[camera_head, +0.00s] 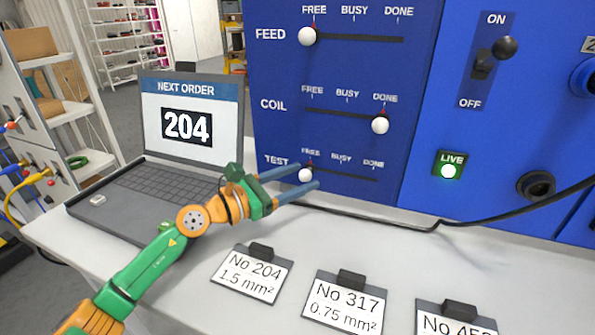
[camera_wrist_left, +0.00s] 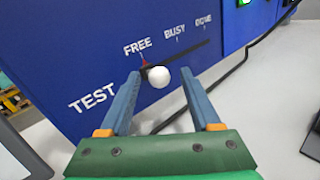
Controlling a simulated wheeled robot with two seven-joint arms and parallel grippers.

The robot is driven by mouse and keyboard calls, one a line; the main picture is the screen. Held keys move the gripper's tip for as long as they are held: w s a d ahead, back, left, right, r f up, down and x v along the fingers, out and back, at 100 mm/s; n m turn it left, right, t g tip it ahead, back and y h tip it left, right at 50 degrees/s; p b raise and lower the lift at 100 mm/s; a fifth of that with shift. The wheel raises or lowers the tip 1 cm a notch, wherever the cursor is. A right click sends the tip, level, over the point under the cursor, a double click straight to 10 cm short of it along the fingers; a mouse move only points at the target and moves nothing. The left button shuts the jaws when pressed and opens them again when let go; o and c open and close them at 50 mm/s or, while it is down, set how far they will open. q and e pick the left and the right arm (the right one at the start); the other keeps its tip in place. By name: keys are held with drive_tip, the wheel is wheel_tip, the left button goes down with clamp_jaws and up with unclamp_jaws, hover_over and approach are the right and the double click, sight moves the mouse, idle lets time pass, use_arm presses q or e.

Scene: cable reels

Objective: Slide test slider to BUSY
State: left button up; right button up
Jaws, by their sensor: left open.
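The test slider's white knob (camera_head: 305,175) sits at the FREE end of the lowest slot on the blue panel (camera_head: 350,225). The BUSY mark lies to its right, with DONE further right. My left gripper (camera_head: 309,176) is open, with its two blue fingers on either side of the knob in the head view. In the left wrist view the knob (camera_wrist_left: 159,77) shows between and just beyond the fingertips (camera_wrist_left: 160,76). I cannot tell whether either finger touches it. My right gripper is not in view.
The feed knob (camera_head: 307,36) is at FREE and the coil knob (camera_head: 380,125) at DONE. A laptop (camera_head: 190,120) showing 204 stands at left. Label cards (camera_head: 252,275) lie on the white table in front. A black cable (camera_head: 400,226) runs along the panel's foot.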

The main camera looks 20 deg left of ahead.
use_arm(q)
drive_tip(key=shift+s+a, duration=0.1)
drive_tip(key=shift+a, duration=0.05)
drive_tip(key=c, duration=0.4)
clamp_jaws()
drive_tip(key=shift+r, duration=0.15)
idle(0.7)
